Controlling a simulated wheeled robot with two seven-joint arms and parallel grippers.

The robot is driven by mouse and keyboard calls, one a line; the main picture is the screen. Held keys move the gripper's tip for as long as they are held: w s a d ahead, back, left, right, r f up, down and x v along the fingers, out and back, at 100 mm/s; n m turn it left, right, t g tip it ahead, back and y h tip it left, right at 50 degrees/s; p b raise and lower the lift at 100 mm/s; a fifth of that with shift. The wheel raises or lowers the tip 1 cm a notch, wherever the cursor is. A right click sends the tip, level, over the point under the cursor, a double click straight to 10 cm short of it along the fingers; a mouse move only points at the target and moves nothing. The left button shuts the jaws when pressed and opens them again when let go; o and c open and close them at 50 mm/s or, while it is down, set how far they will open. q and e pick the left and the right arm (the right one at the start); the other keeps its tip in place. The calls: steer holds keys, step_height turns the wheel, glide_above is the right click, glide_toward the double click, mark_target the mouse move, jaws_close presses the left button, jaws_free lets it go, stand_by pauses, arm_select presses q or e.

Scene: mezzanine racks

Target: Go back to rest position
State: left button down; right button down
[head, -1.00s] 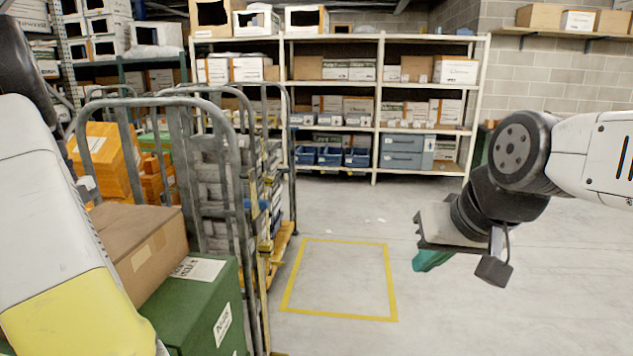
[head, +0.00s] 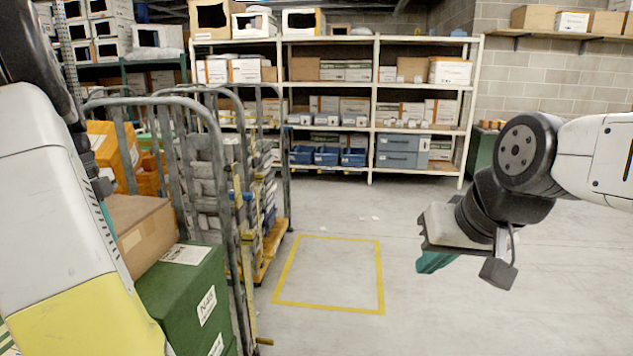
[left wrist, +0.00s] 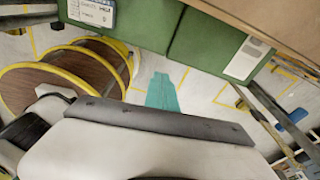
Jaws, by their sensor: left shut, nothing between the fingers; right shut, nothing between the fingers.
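My right gripper (head: 436,262) hangs from the right arm in the head view, teal fingers pointing down, over open floor to the right of the yellow floor square. It is shut with nothing in it. My left arm fills the left edge of the head view, and its gripper is mostly hidden there. The left wrist view shows my left gripper (left wrist: 166,92) with its teal fingers together and empty. They are close to green boxes (left wrist: 205,42), with floor seen beyond them; I cannot tell the exact gap.
A cage trolley (head: 222,190) stands close on the left, by a green box (head: 190,300) and a cardboard box (head: 143,232). A shelf rack (head: 373,105) stands at the back. The yellow floor square (head: 379,280) is empty.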

arm_select(q)
steer(key=d+r+n+t+y, duration=0.1)
steer(key=d+r+n, duration=0.15)
steer(key=d, duration=0.65)
steer(key=d+r+n+t, duration=0.15)
steer(key=d+n, duration=0.25)
steer(key=d, duration=0.5)
steer(key=s+d+n+t+h, duration=0.1)
steer(key=s+d+n, duration=0.3)
steer(key=d, duration=0.4)
steer(key=s+d+n+t, duration=0.2)
steer(key=s+d+n, duration=0.3)
steer(key=d+n, duration=0.1)
steer(key=shift+d+f+h, duration=0.3)
steer(key=shift+d+h, duration=0.1)
steer(key=shift+d, duration=0.45)
steer(key=shift+t, duration=0.25)
